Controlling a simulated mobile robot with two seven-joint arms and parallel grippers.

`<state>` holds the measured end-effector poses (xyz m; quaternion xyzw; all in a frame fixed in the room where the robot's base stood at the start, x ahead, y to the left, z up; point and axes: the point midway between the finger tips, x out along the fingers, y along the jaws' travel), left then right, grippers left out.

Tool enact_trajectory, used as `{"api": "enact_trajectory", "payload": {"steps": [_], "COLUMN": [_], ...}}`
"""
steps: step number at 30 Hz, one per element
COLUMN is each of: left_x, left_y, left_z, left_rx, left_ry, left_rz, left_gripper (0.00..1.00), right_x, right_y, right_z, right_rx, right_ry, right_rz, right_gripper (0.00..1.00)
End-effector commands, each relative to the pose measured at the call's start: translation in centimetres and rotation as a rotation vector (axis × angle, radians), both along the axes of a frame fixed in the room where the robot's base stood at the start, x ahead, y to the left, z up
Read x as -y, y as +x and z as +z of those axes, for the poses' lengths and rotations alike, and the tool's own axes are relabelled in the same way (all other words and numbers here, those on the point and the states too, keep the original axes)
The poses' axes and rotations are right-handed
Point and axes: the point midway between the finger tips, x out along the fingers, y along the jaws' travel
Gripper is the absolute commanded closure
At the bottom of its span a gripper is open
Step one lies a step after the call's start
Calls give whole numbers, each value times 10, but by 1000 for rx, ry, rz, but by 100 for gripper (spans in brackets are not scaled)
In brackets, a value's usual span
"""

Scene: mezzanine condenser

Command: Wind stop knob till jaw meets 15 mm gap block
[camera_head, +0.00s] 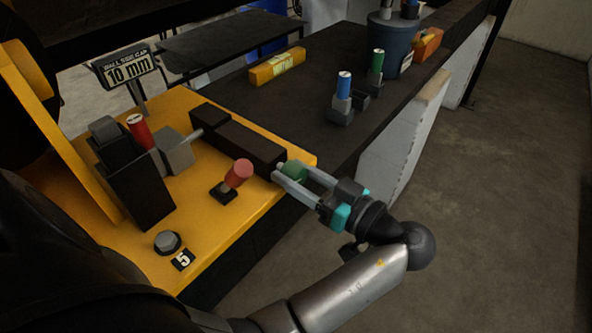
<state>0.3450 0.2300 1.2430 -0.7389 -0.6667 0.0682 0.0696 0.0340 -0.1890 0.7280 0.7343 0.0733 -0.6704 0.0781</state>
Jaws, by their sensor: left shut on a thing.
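My left gripper (296,170) reaches in at the right end of the yellow base (215,255). Its fingers are shut on a green knob (293,172) at the end of a long black housing (237,139). A grey rod (195,135) comes out of the housing's other end, near a grey jaw block (176,152). A red-capped gap block (139,130) stands between that grey block and a dark upright block (136,185). I cannot tell whether the jaw touches it. My right gripper is not in view.
A red-knobbed lever (238,173) and a hex bolt (168,242) are on the base. A sign (127,73) reads 10 mm. Blue (344,86) and green (376,62) capped pieces, a yellow box (277,67) and a grey tub (388,45) stand on the dark bench.

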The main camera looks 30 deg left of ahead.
Motion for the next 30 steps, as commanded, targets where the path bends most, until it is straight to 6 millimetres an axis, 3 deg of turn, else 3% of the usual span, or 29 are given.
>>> {"api": "enact_trajectory", "payload": {"steps": [12,13,21,30], "left_x": [0,0,0,-1], "left_y": [0,1,0,1], "left_z": [1,1,1,0], "left_rx": [-62,-61,-61,-61], "left_ry": [7,7,6,5], "left_rz": [-1,-1,0,0], "left_gripper": [100,47,18,18], "right_x": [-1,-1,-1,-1], "right_y": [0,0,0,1], "right_z": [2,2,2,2], "right_rx": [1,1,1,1], "right_ry": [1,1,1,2], "right_rz": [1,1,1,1], "right_gripper": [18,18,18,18]}}
